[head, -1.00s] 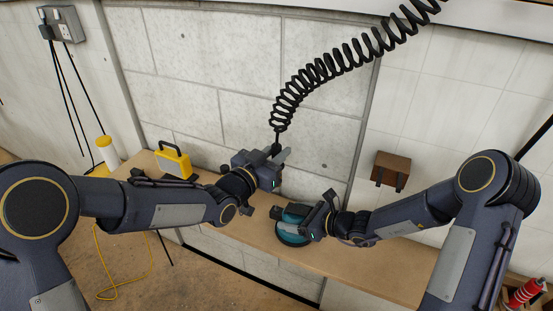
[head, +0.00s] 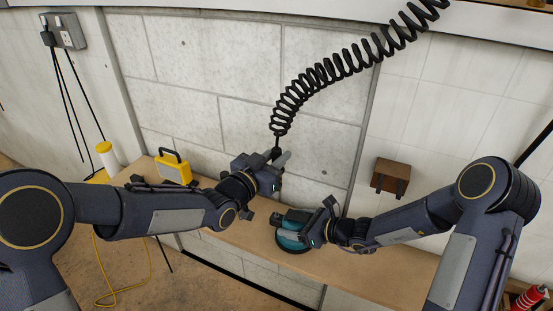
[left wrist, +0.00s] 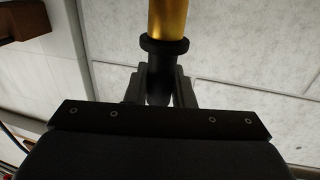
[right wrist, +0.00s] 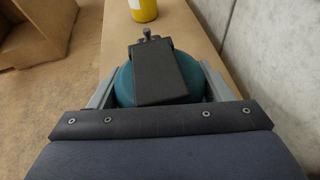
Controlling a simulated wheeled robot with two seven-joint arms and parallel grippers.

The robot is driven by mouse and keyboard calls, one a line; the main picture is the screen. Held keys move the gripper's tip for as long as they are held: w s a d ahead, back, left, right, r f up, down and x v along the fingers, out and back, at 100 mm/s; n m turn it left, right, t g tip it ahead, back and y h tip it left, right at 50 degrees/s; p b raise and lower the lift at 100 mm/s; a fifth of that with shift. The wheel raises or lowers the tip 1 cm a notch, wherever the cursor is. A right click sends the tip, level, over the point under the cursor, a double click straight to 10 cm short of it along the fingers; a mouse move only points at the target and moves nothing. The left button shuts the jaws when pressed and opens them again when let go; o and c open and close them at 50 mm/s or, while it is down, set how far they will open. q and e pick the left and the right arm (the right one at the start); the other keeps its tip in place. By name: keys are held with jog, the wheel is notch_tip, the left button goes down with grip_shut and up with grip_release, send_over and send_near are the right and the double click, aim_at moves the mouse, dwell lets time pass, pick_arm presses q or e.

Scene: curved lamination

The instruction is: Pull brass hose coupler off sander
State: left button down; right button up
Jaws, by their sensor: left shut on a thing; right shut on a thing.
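The teal and black sander (head: 292,241) is at the bench, its round teal body showing in the right wrist view (right wrist: 127,86). My right gripper (head: 308,232) is shut around it, one finger on each side. A small metal fitting (right wrist: 147,33) stands bare at the sander's far end. My left gripper (head: 280,172) is above the sander, shut on a black hose end (left wrist: 160,92). The brass coupler (left wrist: 167,18) extends past a black collar in the left wrist view; its upper end is cut off. I cannot pick it out in the head view.
A black coiled hose (head: 335,68) hangs from the upper right to my left gripper. A yellow work lamp (head: 173,168) and a white-and-yellow cylinder (head: 107,158) stand at left. A brown wall box (head: 391,177) is at right. The bench (head: 375,272) is clear at right.

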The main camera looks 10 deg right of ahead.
aim_at(277, 149)
pick_arm(q)
jog(key=shift+r, duration=1.85)
pick_arm(e)
jog(key=o, duration=1.8)
jog(key=shift+c, duration=0.2)
jog(key=shift+d, duration=0.1)
